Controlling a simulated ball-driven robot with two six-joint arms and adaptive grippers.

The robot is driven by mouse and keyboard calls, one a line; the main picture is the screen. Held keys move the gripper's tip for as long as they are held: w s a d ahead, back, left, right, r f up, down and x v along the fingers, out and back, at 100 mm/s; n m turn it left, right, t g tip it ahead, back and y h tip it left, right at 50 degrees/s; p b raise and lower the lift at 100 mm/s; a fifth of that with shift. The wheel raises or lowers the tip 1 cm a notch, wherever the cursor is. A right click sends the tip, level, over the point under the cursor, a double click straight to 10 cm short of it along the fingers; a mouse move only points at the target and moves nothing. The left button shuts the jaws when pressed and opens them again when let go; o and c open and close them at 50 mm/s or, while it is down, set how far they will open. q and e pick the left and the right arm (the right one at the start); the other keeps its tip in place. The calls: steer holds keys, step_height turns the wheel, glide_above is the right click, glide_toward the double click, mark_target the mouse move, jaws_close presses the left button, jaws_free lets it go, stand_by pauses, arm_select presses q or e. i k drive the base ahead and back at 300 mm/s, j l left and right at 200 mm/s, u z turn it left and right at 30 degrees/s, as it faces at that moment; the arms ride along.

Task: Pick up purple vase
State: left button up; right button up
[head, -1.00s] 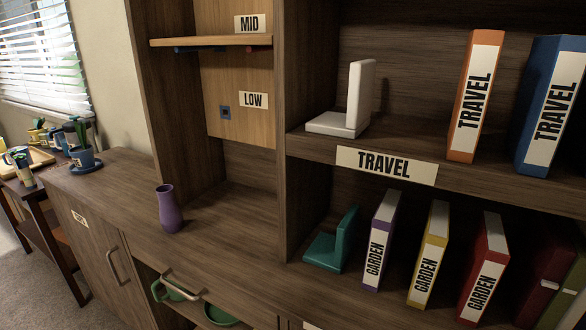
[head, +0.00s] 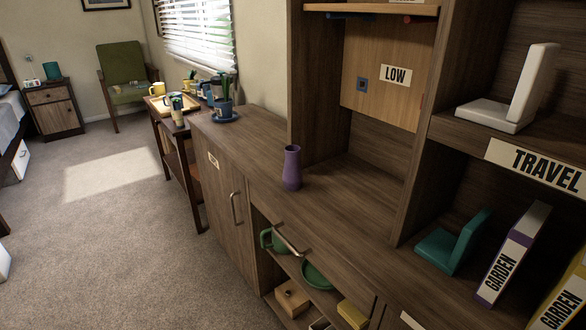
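The purple vase (head: 292,168) stands upright on the wooden cabinet top (head: 338,207), near its front edge and left of the shelf compartments. Nothing touches it. Neither of my grippers shows in the head view.
A blue pot with a plant (head: 224,108) sits on the cabinet's far end. A teal bookend (head: 455,243) and books stand at the right. Below the top, an open shelf holds green dishes (head: 316,274) and a wooden box (head: 291,298). Carpeted floor (head: 120,235) lies clear at left.

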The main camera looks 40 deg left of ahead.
mark_target(292, 176)
steer(key=j+z, duration=0.45)
steer(key=j, duration=0.6)
steer(key=k+j+z, duration=0.1)
steer(key=j+z, duration=0.3)
steer(key=j, duration=0.65)
